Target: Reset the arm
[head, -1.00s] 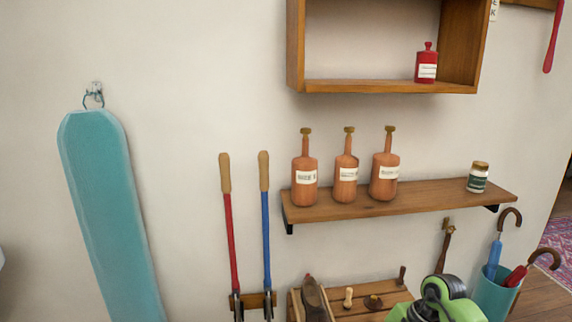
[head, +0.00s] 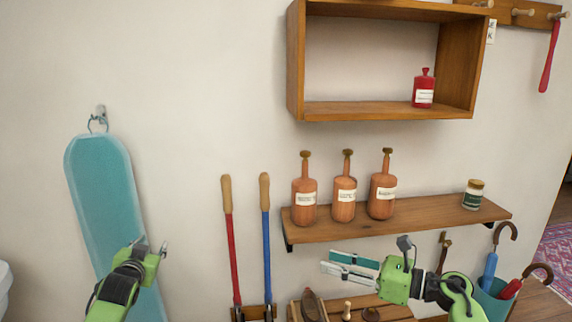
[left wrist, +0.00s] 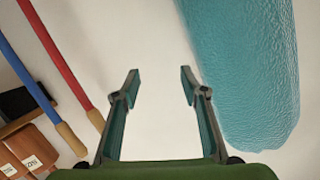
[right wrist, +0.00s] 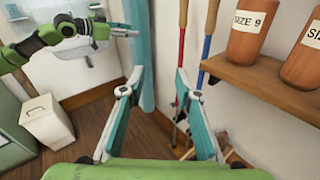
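My left gripper (head: 150,248) is in front of the lower part of the teal ironing board in the head view. In the left wrist view its two fingers (left wrist: 160,85) stand apart with nothing between them. My right gripper (head: 352,266) is below the wall shelf in the head view, pointing left. In the right wrist view its fingers (right wrist: 158,85) are spread and empty. My left arm and gripper also show at the upper left of the right wrist view (right wrist: 125,33).
The ironing board (head: 100,190) hangs on a wall hook. Red (head: 231,255) and blue (head: 266,250) long-handled tools stand between the grippers. A wall shelf (head: 420,215) holds three bottles (head: 344,203) and a jar (head: 473,197). An umbrella stand (head: 495,300) is at lower right.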

